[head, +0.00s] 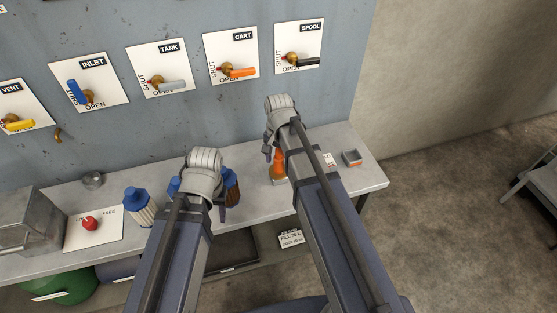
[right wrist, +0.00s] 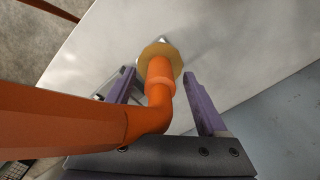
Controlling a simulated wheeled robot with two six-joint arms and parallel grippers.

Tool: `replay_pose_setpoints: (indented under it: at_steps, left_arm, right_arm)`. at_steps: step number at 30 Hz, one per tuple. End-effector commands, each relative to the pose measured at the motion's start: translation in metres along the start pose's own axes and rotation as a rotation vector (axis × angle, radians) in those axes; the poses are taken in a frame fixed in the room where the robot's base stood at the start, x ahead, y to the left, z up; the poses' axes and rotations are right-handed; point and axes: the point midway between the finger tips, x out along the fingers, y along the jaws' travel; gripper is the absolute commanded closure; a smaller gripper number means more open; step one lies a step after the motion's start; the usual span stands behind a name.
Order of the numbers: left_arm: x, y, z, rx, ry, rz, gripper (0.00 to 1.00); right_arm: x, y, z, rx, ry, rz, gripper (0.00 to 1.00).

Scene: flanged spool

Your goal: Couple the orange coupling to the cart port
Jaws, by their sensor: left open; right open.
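The orange coupling (head: 278,168) stands on the bench in the head view, partly behind my right arm. In the right wrist view, the orange coupling (right wrist: 160,72) has an elbow, a brass-coloured flange at its far end and a thick orange hose. My right gripper (right wrist: 158,80) is open, with one purple finger on each side of the coupling. In the head view my right gripper (head: 270,150) is mostly hidden by its own wrist. My left gripper (head: 210,200) is open over the bench, its fingers largely hidden. The CART plate (head: 231,55) has an orange lever; I cannot make out a cart port.
Blue-capped bottle (head: 137,200) and a dark brown item (head: 232,186) stand close to my left gripper. A small grey tray (head: 352,157) is near the bench's right end. A grey box (head: 25,220) and red knob (head: 90,223) are at left. Valve plates line the wall.

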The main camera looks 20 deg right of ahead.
Motion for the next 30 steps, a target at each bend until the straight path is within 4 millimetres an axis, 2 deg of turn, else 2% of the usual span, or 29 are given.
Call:
replay_pose_setpoints:
  at_steps: [1, 6, 12, 30]
  left_arm:
    - [-0.013, -0.001, 0.001, 0.0, 0.0, 0.0, 0.5]
    - [-0.037, -0.004, 0.002, 0.0, 0.0, 0.0, 0.5]
    - [-0.055, -0.005, 0.003, 0.0, 0.0, 0.0, 0.5]
    - [-0.055, -0.005, 0.003, 0.0, 0.0, 0.0, 0.5]
  right_arm:
    - [-0.013, 0.0, 0.0, 0.0, 0.0, 0.0, 0.24]
    - [-0.037, 0.0, 0.0, 0.0, 0.0, 0.0, 0.24]
    - [-0.055, 0.0, 0.0, 0.0, 0.0, 0.0, 0.24]
    - [-0.056, 0.0, 0.0, 0.0, 0.0, 0.0, 0.24]
